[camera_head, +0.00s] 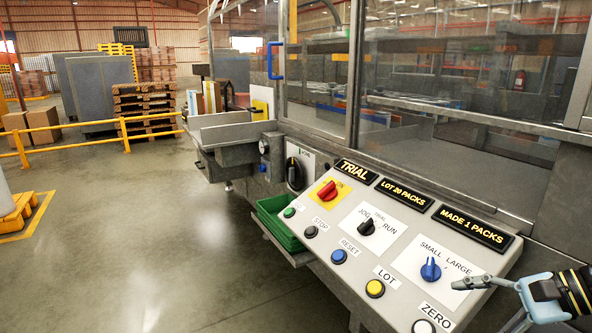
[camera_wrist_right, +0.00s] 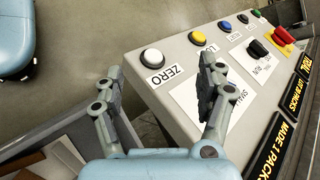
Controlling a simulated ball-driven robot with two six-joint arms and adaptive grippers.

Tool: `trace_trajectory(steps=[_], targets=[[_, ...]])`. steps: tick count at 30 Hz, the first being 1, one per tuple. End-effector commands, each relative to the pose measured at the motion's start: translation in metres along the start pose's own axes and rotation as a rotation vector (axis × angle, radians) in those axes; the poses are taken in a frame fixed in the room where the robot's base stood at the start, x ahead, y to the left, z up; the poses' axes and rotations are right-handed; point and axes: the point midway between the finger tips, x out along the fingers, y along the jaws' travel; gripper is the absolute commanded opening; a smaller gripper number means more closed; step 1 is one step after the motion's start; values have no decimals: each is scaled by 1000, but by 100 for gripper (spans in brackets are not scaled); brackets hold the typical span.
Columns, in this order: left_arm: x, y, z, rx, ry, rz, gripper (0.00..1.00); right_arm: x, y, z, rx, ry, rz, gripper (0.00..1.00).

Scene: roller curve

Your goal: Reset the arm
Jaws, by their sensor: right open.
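My right gripper (camera_head: 488,298) comes in at the lower right of the head view, beside the control panel (camera_head: 322,237). In the right wrist view my right gripper (camera_wrist_right: 160,78) has its two fingers spread apart with nothing between them. One finger overlaps the panel near the blue SMALL/LARGE selector knob (camera_head: 431,269). I cannot tell whether it touches the panel. The white ZERO button (camera_wrist_right: 152,58) shows between the fingers in the wrist view. My left gripper is in neither view.
The panel also carries a yellow LOT button (camera_head: 375,288), a blue RESET button (camera_head: 339,256) and a red knob (camera_head: 327,190) on yellow. Black displays (camera_head: 472,230) line its upper edge. Glass guarding rises behind. A green crate (camera_head: 274,222) is beside the panel. Open floor (camera_head: 130,220) lies left.

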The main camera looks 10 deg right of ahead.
Motion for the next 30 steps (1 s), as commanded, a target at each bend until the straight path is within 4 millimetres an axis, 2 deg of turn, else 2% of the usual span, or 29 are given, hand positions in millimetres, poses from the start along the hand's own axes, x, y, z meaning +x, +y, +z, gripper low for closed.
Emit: trace_trajectory(steps=[1, 3, 4, 6, 9, 12, 18, 27, 30], targets=[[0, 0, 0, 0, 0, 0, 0, 18, 31, 27, -150, -12, 75, 73], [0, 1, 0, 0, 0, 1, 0, 36, 76, 61, -427, -7, 197, 73], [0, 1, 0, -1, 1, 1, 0, 40, 92, 74, -544, -1, 244, 73], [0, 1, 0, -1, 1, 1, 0, 41, 120, 96, -783, 23, 338, 73], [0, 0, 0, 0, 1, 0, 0, 33, 140, 116, -1025, 69, 440, 73], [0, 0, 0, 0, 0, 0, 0, 20, 149, 127, -1186, 117, 522, 73], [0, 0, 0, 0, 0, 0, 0, -12, 156, 142, -1390, 212, 663, 73], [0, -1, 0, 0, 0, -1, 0, -66, 158, 155, -1530, 331, 856, 73], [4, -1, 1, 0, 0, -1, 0, -48, 168, 136, -1525, 322, 869, 73]])
